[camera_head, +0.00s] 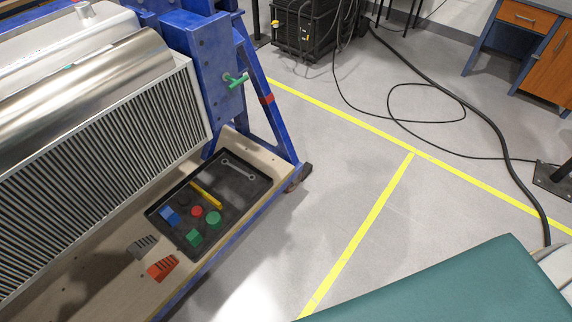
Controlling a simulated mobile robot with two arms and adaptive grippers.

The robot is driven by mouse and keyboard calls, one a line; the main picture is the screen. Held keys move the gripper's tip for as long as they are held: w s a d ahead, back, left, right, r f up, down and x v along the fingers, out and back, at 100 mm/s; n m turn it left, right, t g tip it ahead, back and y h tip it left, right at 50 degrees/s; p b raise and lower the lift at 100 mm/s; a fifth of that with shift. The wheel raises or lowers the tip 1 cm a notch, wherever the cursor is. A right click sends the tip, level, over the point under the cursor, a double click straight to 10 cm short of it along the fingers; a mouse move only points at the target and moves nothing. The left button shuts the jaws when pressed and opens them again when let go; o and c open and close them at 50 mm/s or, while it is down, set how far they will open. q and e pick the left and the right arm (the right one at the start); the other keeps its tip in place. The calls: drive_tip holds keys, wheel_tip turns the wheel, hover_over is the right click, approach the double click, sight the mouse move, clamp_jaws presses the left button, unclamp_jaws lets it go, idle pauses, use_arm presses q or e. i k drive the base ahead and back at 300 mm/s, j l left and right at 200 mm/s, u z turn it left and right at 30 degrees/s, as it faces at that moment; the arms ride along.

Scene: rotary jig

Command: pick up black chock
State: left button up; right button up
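A dark grey, ridged wedge that looks like the black chock (143,246) sits on the wooden ledge (104,274) of the blue rotary jig. An orange ridged wedge (162,267) lies just to its right and nearer, with a small gap between them. Neither of my grippers shows in the head view, so nothing is seen touching the chock.
A black tray (232,205) behind the wedges holds coloured blocks, round pieces, a yellow bar and a wrench (238,168). The jig's finned metal unit (110,150) rises on the left. A teal surface (460,290) fills the lower right. Cables cross the floor.

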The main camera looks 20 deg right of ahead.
sight(306, 167)
drive_tip(key=i+l+u, duration=0.1)
drive_tip(key=l, duration=0.35)
drive_tip(key=i+l+u, duration=0.1)
drive_tip(key=i+l, duration=0.15)
drive_tip(key=l, duration=0.2)
drive_tip(key=i+l+u, duration=0.15)
drive_tip(key=l, duration=0.3)
drive_tip(key=i+l+u, duration=0.1)
drive_tip(key=l, duration=0.35)
drive_tip(key=i+l+u, duration=0.1)
drive_tip(key=l, duration=0.35)
